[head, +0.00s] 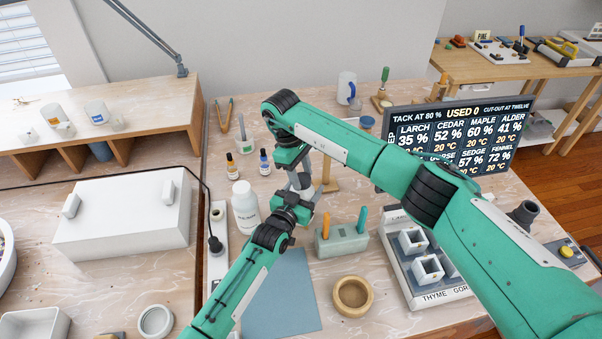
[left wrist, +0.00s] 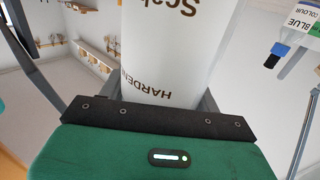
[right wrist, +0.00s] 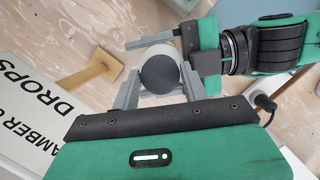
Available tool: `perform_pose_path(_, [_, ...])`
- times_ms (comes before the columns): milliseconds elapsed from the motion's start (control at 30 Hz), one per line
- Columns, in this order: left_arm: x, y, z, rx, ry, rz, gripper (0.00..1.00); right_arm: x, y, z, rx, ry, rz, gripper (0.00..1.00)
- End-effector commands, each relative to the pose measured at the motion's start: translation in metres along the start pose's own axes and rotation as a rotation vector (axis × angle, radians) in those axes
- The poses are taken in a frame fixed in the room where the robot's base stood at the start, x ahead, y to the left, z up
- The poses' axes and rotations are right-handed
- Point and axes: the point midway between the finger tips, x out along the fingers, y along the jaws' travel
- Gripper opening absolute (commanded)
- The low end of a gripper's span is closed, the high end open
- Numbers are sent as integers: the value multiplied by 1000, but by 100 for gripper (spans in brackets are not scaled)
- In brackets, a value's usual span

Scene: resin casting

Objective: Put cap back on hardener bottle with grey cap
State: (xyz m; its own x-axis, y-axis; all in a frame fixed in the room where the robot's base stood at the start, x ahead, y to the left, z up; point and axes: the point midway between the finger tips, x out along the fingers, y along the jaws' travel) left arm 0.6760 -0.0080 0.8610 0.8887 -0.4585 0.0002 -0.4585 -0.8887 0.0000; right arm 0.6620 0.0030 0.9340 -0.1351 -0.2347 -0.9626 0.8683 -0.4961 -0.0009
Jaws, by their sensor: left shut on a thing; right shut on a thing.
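My left gripper (head: 301,190) is shut on the white hardener bottle (left wrist: 170,50), whose brown lettering shows upside down in the left wrist view. In the head view the bottle is mostly hidden between my two grippers. My right gripper (right wrist: 158,88) is shut on the round dark grey cap (right wrist: 160,74). The cap is in line with the bottle, whose white body (right wrist: 156,49) shows just behind it in the right wrist view. I cannot tell whether the cap touches the neck. My right gripper is above the left one in the head view (head: 299,168).
Another white bottle (head: 245,208) and two dropper bottles (head: 232,168) (head: 264,162) stand close on the left. A grey block (head: 341,242) with tools, a wooden bowl (head: 352,296) and a mould tray (head: 397,252) are nearby. The blue mat (head: 283,300) is clear.

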Motion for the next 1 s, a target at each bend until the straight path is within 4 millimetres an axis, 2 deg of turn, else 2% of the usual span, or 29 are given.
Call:
perform_pose_path(67, [0, 1, 1, 0, -2, 1, 0, -1, 1, 0, 1, 1, 2, 24])
perform_pose_path(100, [0, 1, 1, 0, -2, 1, 0, -1, 1, 0, 1, 1, 2, 47])
perform_pose_path(200, [0, 1, 1, 0, -2, 1, 0, -1, 1, 0, 0, 1, 2, 66])
perform_pose_path(600, [0, 0, 1, -1, -3, 0, 0, -2, -1, 0, -6, 1, -1, 66])
perform_pose_path(1000, [0, 0, 1, 0, -3, 0, 0, -43, 0, 12, -4, 1, 1, 66])
